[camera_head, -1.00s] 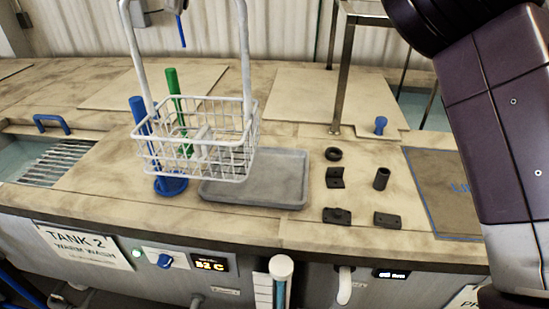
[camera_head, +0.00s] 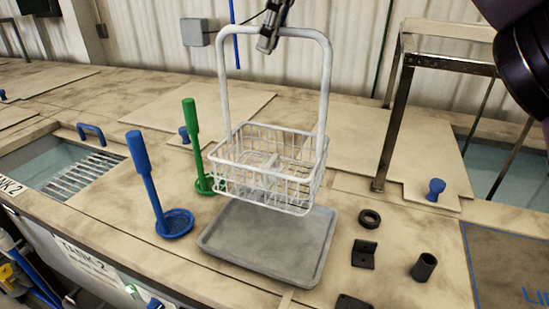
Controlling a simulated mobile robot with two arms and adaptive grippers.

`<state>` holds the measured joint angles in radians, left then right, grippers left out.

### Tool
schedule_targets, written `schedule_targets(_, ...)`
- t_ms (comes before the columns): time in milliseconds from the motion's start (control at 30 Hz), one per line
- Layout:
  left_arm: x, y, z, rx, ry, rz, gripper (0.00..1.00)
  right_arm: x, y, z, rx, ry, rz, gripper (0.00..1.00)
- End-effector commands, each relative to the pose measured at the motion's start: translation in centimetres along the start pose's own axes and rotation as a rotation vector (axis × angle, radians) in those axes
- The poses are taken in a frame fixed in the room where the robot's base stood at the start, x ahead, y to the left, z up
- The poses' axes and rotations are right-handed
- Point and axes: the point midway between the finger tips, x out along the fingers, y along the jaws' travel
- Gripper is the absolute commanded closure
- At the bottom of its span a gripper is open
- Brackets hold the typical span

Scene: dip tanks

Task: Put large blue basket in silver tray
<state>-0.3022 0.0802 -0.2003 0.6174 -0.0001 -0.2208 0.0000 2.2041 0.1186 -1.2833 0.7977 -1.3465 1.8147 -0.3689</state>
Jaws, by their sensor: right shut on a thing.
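No blue basket shows; the basket in view is a white wire one (camera_head: 268,170) with a tall white handle. My right gripper (camera_head: 268,40) is shut on the top bar of that handle, and the basket hangs upright. The grey silver tray (camera_head: 240,240) lies flat on the bench under the basket. The basket covers the tray's back part, and I cannot tell whether a gap is left between them. My left gripper is not in view.
A blue long-handled strainer (camera_head: 150,185) and a green one (camera_head: 195,150) stand left of the tray. A black ring (camera_head: 369,219), a bracket (camera_head: 364,254) and a short tube (camera_head: 424,267) lie to its right. A metal frame (camera_head: 395,120) stands behind right.

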Motion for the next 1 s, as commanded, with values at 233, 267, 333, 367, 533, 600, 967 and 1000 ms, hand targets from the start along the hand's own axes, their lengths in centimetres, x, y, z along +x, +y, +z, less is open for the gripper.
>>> schedule_targets(233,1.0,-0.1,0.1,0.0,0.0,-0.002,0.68,4.5,0.9,-1.9,-0.001,-0.003,-0.001,1.0)
schedule_targets(267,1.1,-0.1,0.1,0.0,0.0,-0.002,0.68,5.0,1.0,-2.2,0.0,-0.002,0.0,1.0)
schedule_targets(333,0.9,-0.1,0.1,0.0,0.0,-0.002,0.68,6.2,1.2,-2.6,0.0,-0.002,-0.001,1.0)
schedule_targets(367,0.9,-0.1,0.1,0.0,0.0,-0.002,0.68,6.8,1.4,-2.9,0.0,-0.001,0.0,1.0)
schedule_targets(533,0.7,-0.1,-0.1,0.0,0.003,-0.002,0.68,9.5,2.0,-4.0,0.0,-0.003,0.0,1.0)
schedule_targets(600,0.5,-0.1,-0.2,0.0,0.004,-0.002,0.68,10.3,2.1,-4.3,0.001,-0.004,-0.001,1.0)
schedule_targets(967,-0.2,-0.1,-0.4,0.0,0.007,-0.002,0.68,13.5,2.8,-5.6,0.001,-0.002,-0.001,1.0)
schedule_targets(1000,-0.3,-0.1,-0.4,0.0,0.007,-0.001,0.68,13.9,2.8,-5.7,0.001,-0.003,-0.001,1.0)
